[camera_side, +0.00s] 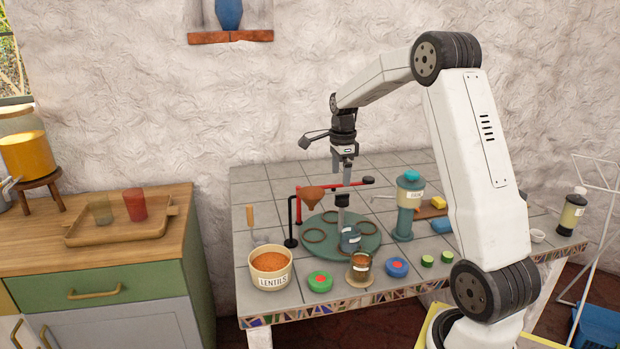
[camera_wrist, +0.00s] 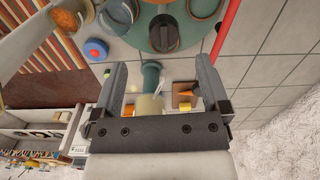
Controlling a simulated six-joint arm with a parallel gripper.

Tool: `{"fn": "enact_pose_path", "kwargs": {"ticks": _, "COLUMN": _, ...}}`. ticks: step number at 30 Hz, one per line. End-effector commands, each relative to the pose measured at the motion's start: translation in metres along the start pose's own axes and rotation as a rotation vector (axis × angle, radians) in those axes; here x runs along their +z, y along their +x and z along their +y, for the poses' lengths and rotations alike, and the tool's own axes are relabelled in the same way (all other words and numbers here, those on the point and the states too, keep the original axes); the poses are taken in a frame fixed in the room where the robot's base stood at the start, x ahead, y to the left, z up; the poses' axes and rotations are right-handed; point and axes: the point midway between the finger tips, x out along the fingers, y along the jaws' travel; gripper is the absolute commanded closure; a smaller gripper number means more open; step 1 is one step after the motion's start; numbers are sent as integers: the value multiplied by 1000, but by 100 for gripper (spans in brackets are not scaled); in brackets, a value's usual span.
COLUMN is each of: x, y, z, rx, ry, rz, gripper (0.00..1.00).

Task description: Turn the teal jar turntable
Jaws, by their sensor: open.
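The teal turntable (camera_side: 370,245) lies flat on the tiled counter, with several brown rings on its top and an upright grey post (camera_side: 342,201) near its middle. A glass jar with bluish contents (camera_side: 350,239) stands on its front part. In the wrist view, part of the turntable (camera_wrist: 190,42) and a dark central knob (camera_wrist: 164,34) show at the top edge. My gripper (camera_side: 343,168) points down above the turntable, apart from the jar. Its two fingers are spread and empty in the wrist view (camera_wrist: 160,64). The exact gap between fingertips and post cannot be told.
A red arm on a black stand (camera_side: 291,226) holds a brown funnel (camera_side: 311,196) close to my gripper. A teal dispenser (camera_side: 405,217) stands right. A lentils bowl (camera_side: 270,270), a filled jar (camera_side: 360,269), a green lid (camera_side: 320,281) and a blue lid (camera_side: 397,267) line the front.

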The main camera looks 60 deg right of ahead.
Motion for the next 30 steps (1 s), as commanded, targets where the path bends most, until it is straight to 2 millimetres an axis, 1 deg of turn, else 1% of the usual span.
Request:
{"fn": "enact_pose_path", "kwargs": {"ticks": 1, "x": -5, "y": -1, "z": -2, "rx": 5, "ry": 33, "rz": 0, "gripper": 4}}
{"fn": "enact_pose_path", "kwargs": {"ticks": 4, "x": -9, "y": -2, "z": -5, "rx": 7, "ry": 66, "rz": 1, "gripper": 4}}
{"fn": "enact_pose_path", "kwargs": {"ticks": 10, "x": -9, "y": -1, "z": -5, "rx": 8, "ry": 70, "rz": 1, "gripper": 4}}
{"fn": "enact_pose_path", "kwargs": {"ticks": 14, "x": -9, "y": 4, "z": -5, "rx": 9, "ry": 69, "rz": 1, "gripper": 4}}
{"fn": "enact_pose_path", "kwargs": {"ticks": 20, "x": -9, "y": 22, "z": -4, "rx": 10, "ry": 68, "rz": 1, "gripper": 4}}
{"fn": "enact_pose_path", "kwargs": {"ticks": 30, "x": -9, "y": 62, "z": -4, "rx": 9, "ry": 67, "rz": 0, "gripper": 4}}
